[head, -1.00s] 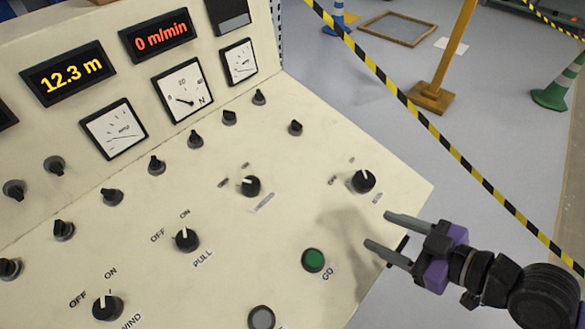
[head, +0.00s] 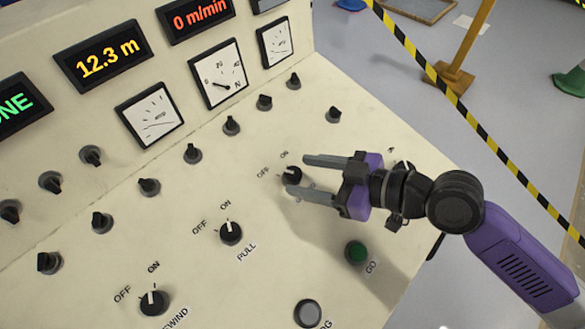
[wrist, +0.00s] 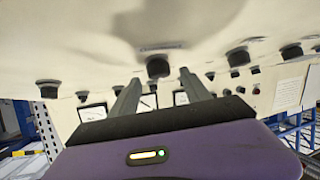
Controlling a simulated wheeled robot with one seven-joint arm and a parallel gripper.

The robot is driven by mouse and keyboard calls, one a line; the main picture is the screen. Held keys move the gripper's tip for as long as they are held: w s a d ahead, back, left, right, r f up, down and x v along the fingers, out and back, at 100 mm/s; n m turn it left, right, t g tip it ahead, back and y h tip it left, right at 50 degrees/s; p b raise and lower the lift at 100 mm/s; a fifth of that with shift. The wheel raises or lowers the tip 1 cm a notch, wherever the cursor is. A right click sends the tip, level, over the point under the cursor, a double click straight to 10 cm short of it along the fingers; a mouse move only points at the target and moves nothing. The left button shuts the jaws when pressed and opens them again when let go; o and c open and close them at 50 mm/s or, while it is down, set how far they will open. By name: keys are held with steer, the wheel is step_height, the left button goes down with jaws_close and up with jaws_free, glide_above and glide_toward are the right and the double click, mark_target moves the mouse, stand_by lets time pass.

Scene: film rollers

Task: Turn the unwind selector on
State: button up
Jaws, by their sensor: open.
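A black selector knob (head: 291,176) with OFF to its left and ON above it sits on the sloping cream panel (head: 215,285). Its name label is hidden or unreadable, so I cannot confirm that it is the unwind selector. Its pale pointer is too small to read surely. My gripper (head: 298,176) is open, with one finger above and one below this knob in the head view; contact cannot be told. In the wrist view a dark knob (wrist: 158,66) shows between the open fingertips (wrist: 160,78).
The PULL selector (head: 231,233) and the selector labelled EWIND, partly cut off (head: 154,301), lie to the lower left. A green GO button (head: 356,252) and a grey button (head: 308,314) are below my gripper. Small knobs and gauges line the back. Striped tape (head: 475,125) hangs at right.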

mark_target(295, 173)
steer(key=shift+x, duration=1.7)
steer(key=shift+p, duration=0.3)
jaws_close()
